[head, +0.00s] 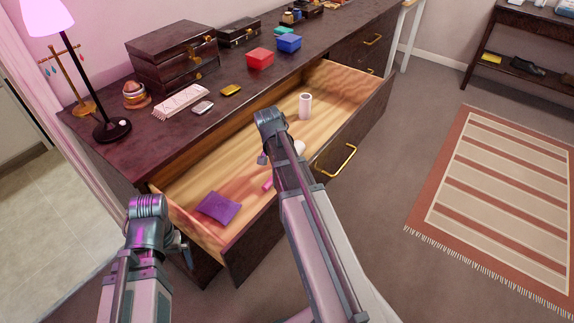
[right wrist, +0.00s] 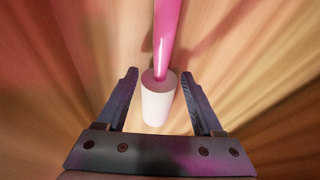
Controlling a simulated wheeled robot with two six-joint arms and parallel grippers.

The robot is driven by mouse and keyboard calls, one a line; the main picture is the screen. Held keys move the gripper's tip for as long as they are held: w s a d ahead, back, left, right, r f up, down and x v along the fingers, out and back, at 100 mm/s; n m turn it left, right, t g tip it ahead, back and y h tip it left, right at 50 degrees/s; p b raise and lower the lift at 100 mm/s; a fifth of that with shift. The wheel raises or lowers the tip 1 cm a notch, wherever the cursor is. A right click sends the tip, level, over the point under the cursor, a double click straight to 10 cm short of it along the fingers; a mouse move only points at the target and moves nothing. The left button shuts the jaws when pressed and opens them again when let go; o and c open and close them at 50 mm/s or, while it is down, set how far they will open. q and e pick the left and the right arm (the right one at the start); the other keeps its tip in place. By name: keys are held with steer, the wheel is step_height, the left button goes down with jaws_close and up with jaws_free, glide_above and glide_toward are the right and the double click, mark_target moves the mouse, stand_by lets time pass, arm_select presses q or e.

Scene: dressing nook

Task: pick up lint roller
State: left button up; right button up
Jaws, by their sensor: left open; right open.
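The lint roller has a white roll (right wrist: 157,104) and a glossy pink handle (right wrist: 167,38). It lies in the open drawer; in the head view its pink handle (head: 267,185) and part of the white roll (head: 299,147) show on either side of my right arm. My right gripper (right wrist: 160,74) is open, with one finger on each side of the white roll and gaps between. My right arm hides the middle of the roller in the head view. My left gripper (head: 184,251) is open, outside the drawer's front left corner, only partly seen.
The drawer (head: 352,118) also holds a purple cloth-like item (head: 219,207) and a white upright cylinder (head: 305,106). The dresser top (head: 165,135) carries a lamp (head: 112,128), dark boxes (head: 172,55), a red box (head: 260,58) and a blue box (head: 289,43). A striped rug (head: 500,195) lies right.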

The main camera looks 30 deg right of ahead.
jaws_close()
stand_by(0.3)
steer(key=shift+r, duration=0.1)
step_height(320, 180, up, 10)
steer(key=p, duration=1)
